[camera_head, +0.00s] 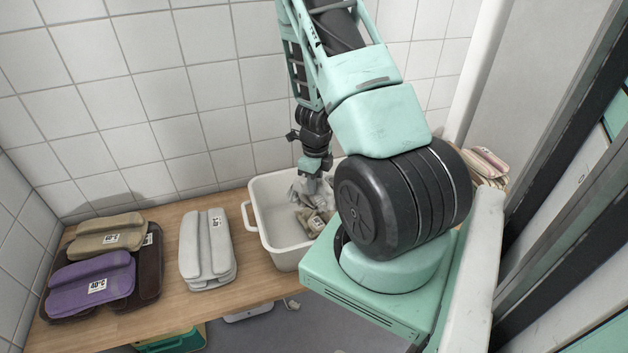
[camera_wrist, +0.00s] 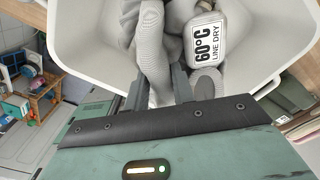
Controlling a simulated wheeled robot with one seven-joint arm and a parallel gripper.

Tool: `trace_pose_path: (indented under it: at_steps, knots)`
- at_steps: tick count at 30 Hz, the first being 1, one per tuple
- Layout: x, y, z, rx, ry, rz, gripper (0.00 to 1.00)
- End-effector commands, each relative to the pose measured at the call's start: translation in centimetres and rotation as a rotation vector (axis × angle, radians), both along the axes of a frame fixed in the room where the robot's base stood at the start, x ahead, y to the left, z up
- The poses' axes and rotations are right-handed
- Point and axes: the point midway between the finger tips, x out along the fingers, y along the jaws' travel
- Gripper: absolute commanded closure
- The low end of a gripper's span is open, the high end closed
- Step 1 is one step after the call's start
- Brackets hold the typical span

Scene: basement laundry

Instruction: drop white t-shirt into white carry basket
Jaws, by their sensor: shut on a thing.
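The white carry basket (camera_head: 283,258) stands on the wooden counter under my arm, and its pale walls also surround the wrist view (camera_wrist: 85,45). My gripper (camera_head: 309,184) points down into the basket. In the wrist view its fingers (camera_wrist: 160,88) are shut on a bunched greyish-white cloth, which looks like the white t-shirt (camera_wrist: 150,50). The cloth also shows below the gripper in the head view (camera_head: 297,193), inside the basket walls. Whether it touches the basket floor is unclear.
A khaki item (camera_head: 309,217) with a label lies in the basket. A folded light-grey stack (camera_head: 206,250) stands left of it on the wooden counter (camera_head: 170,300). Purple (camera_head: 90,285) and tan (camera_head: 105,236) folded items lie further left. Tiled walls (camera_head: 150,90) close the back.

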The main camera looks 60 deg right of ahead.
Motion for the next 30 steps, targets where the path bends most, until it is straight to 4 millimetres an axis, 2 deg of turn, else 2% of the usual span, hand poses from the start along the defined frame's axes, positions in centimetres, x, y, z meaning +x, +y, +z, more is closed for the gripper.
trace_pose_path:
  at_steps: [1, 6, 17, 18, 21, 30]
  knots:
    - [0.0, 0.0, -1.3, 0.0, 0.0, 0.0, 1.0]
    - [0.0, 0.0, -3.0, 0.0, 0.0, 0.0, 1.0]
    - [0.0, 0.0, -3.4, -0.001, 0.0, 0.0, 1.0]
    - [0.0, 0.0, -3.4, -0.001, -0.001, 0.0, 0.72]
    - [0.0, 0.0, -3.4, -0.001, -0.001, 0.0, 0.49]
    - [0.0, 0.0, -3.2, -0.001, 0.0, 0.001, 0.49]
